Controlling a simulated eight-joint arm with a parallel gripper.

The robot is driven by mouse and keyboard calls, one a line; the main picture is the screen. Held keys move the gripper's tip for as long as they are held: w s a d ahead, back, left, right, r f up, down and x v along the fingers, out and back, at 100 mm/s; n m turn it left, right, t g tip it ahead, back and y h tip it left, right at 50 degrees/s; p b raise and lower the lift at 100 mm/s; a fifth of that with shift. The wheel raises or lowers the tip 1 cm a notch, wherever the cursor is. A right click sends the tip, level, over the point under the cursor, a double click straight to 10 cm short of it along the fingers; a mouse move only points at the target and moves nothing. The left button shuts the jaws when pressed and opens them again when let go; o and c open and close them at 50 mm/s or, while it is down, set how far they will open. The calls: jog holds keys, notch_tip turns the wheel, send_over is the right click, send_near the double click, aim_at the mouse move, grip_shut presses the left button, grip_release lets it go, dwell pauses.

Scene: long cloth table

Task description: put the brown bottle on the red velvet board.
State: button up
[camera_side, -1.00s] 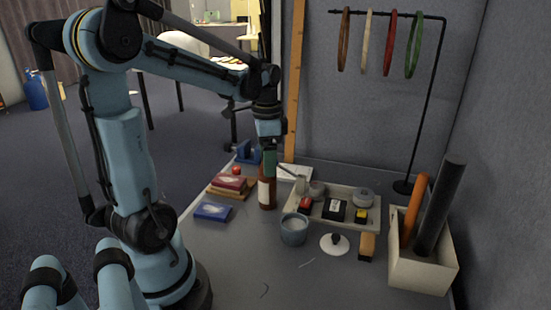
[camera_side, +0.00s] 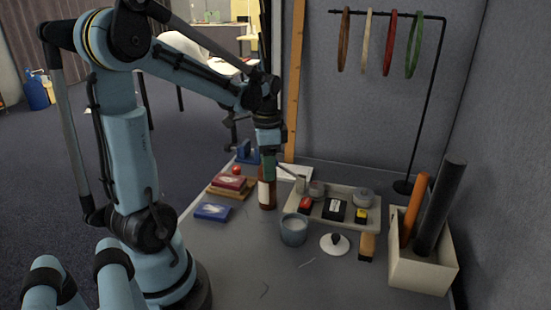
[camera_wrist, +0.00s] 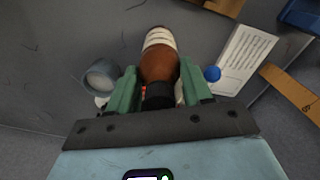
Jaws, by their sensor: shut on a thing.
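The brown bottle (camera_side: 266,196), with a pale label, stands upright on the grey cloth table near its middle. My gripper (camera_side: 268,168) is over its top, pointing down. In the wrist view, the green fingers of my gripper (camera_wrist: 158,85) are shut on the upper part of the brown bottle (camera_wrist: 160,65), with its dark cap between them. Whether the base touches the cloth is hard to tell. A flat red piece (camera_side: 229,182) with a pale mark lies on a brown board (camera_side: 240,192) left of the bottle; I cannot tell whether either is the velvet board.
A blue box (camera_side: 212,212) lies front left. A grey cup (camera_side: 294,229) stands right of the bottle, before a beige tray (camera_side: 375,218) of small items. A white lid (camera_side: 334,244) and a box with upright rolls (camera_side: 422,265) are further right. Open cloth lies in front.

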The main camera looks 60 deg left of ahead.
jog(key=shift+r, duration=0.15)
grip_shut()
jog(key=shift+r, duration=0.55)
jog(key=r, duration=0.1)
jog(key=d+r, duration=0.1)
jog(key=r, duration=0.1)
jog(key=shift+d+r, duration=0.2)
jog(key=shift+r, duration=0.05)
jog(key=d+r, duration=0.6)
jog(key=d, duration=0.4)
jog(key=s+a+n, duration=0.3)
jog(key=a+n, duration=0.1)
jog(key=a, duration=0.7)
jog(key=s+a+n, duration=0.4)
jog(key=a+n, duration=0.1)
jog(key=a, duration=0.7)
jog(key=shift+f, duration=0.15)
